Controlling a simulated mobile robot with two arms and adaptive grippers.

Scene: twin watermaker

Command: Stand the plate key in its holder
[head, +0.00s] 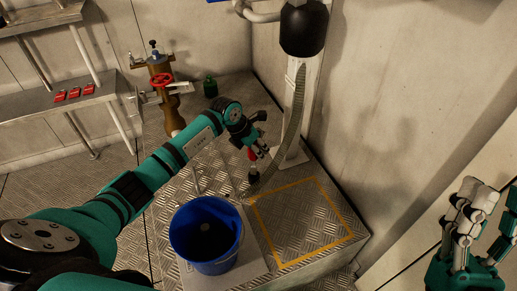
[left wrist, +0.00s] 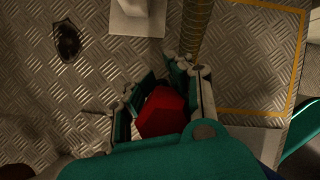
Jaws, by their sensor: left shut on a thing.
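My left gripper (head: 255,150) is shut on a red thing (head: 252,154), which I take to be the plate key. The red part also shows between the left gripper's fingers (left wrist: 160,100) in the left wrist view (left wrist: 166,113). In the head view a short black part (head: 253,177) shows just below the red; whether it belongs to the key or stands apart, I cannot tell. The fingers hide much of the held thing. I cannot make out the holder for sure. My right gripper (head: 482,215) is at the lower right, with a gap between its pale fingers, and looks empty.
A blue bucket (head: 206,232) stands in front of the left gripper. A yellow outline (head: 345,213) marks bare plate at right. A white column (head: 293,140) with a ribbed hose (head: 297,95) stands close by.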

